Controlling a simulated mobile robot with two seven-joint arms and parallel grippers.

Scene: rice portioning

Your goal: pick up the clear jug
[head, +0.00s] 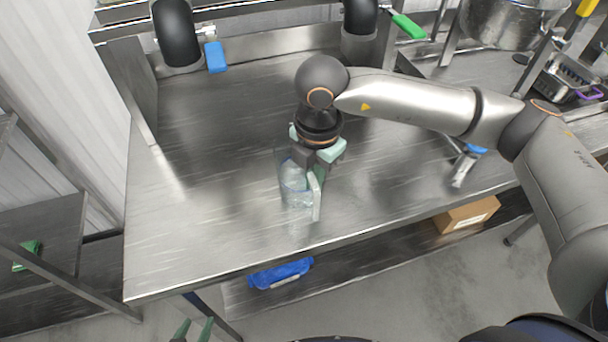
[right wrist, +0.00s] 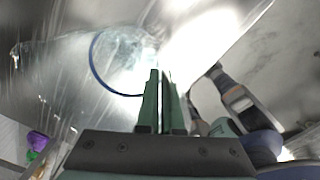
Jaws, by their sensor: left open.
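The clear jug (head: 292,186) is see-through with a faint blue tint and is near the middle of the steel table in the head view. In the right wrist view its round blue rim (right wrist: 93,68) shows left of the fingers. My right gripper (head: 318,192) points down at the jug's right side. I cannot tell whether the jug's base touches the table. My left gripper (head: 194,330) is open and empty at the bottom edge, below the table front.
The steel table (head: 190,230) is clear to the left and in front of the jug. A blue-handled tool (head: 464,165) lies to the right under my right arm. A cardboard box (head: 467,214) is on the lower shelf.

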